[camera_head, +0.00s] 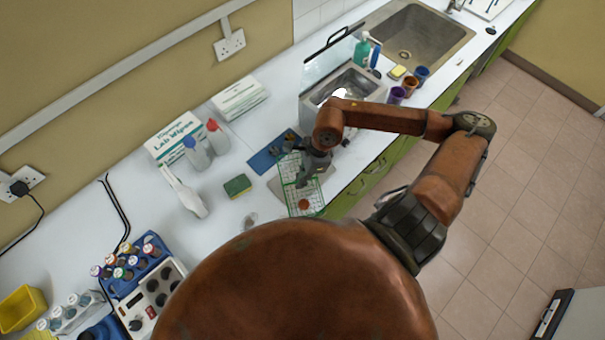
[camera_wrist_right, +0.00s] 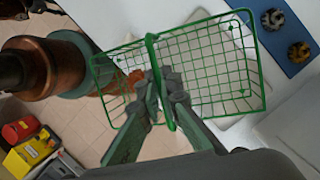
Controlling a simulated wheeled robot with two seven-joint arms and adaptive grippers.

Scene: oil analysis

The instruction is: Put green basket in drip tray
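The green wire basket (camera_head: 301,196) is in front of my right gripper (camera_head: 311,172) in the head view. In the right wrist view, the basket (camera_wrist_right: 215,65) fills the middle, with floor and worktop visible through its mesh. The fingers of my right gripper (camera_wrist_right: 163,88) are close together around its green handle. The basket appears raised above the worktop. A flat grey plate, seemingly the drip tray (camera_head: 326,177), lies below and partly behind the basket, which hides much of it. My left gripper is not in view.
An open-lidded metal bath (camera_head: 308,108) stands behind my right arm. Bottles (camera_head: 217,137) stand farther back. The worktop's front edge is close to the basket.

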